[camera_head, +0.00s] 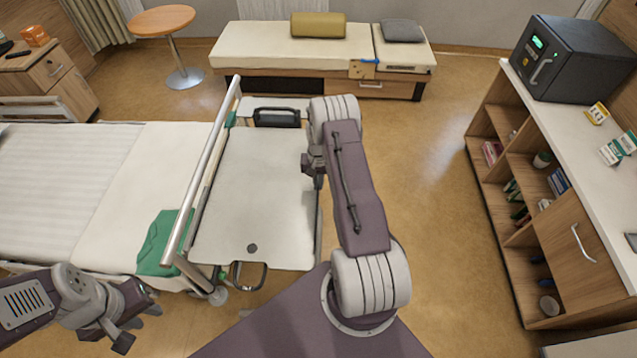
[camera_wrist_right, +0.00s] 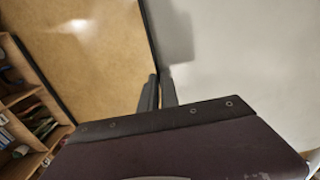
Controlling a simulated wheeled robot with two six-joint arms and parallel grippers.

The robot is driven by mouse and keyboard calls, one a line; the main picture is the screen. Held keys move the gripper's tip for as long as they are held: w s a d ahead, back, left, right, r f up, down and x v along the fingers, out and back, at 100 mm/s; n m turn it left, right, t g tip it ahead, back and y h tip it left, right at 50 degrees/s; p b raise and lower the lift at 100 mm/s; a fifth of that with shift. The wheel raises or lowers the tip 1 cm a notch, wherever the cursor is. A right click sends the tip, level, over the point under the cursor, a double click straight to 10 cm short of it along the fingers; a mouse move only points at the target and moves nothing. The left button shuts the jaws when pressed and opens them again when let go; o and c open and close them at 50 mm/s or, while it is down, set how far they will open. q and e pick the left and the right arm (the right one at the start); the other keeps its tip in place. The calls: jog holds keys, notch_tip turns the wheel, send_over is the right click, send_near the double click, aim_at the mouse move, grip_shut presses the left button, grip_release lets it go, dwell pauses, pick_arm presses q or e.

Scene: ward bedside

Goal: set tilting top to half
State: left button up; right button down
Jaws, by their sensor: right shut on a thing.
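The tilting top (camera_head: 265,180) is a pale, roughly rectangular panel beside the bed in the head view. It has a dark round spot and dark handles at its far and near ends. Its tilt angle is hard to judge. My right gripper (camera_head: 316,168) is at the panel's right edge. In the right wrist view, the two dark fingers (camera_wrist_right: 158,92) are shut on the edge of the pale panel (camera_wrist_right: 245,60), with floor on the other side. My left gripper (camera_head: 140,322) is open and empty at the lower left, apart from the panel.
A bed (camera_head: 90,190) with a metal rail (camera_head: 205,170) and a green cloth (camera_head: 160,240) lies left of the panel. A shelf cabinet (camera_head: 545,225) with a dark safe-like box (camera_head: 570,60) stands right. A bench (camera_head: 325,60) stands behind. Floor (camera_head: 435,150) between panel and cabinet is clear.

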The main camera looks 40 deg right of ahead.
dwell(0.5)
jog(key=f+b, duration=0.4)
jog(key=f, duration=0.1)
jog(key=shift+s+f+b, duration=0.15)
jog(key=shift+s+b, duration=0.05)
jog(key=shift+b, duration=0.1)
jog(key=c, duration=1.7)
grip_release()
jog(key=shift+o, duration=0.5)
jog(key=shift+s+d, duration=0.1)
jog(key=shift+d, duration=0.05)
jog(key=shift+r, duration=0.2)
notch_tip(320, 180, up, 9)
jog(key=shift+f+b, duration=0.1)
jog(key=shift+b, duration=0.35)
